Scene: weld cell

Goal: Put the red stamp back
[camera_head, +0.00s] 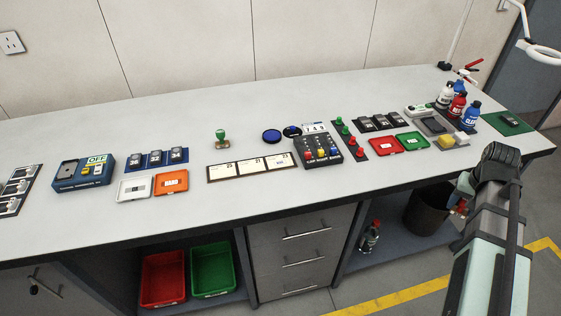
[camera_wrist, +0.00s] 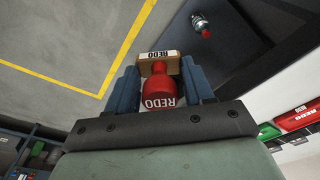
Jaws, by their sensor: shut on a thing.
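The red stamp (camera_wrist: 160,88) is between the fingers of my gripper (camera_wrist: 158,75) in the wrist view; its wooden block and red knob both read REDO. My gripper is shut on it. In the head view my gripper (camera_head: 461,195) hangs in front of the bench's front edge at the right, with a bit of red at its tip. A red tray (camera_head: 388,147) lies on the bench, left of and behind my gripper. A red item marked REDO (camera_wrist: 303,114) shows at the right of the wrist view. A green stamp (camera_head: 222,140) stands upright on the bench.
Beside the red tray are a green tray (camera_head: 412,141) and a dark strip with green and red knobs (camera_head: 350,140). Several bottles (camera_head: 457,106) stand at the back right. A dark bin (camera_head: 428,210) is below the bench.

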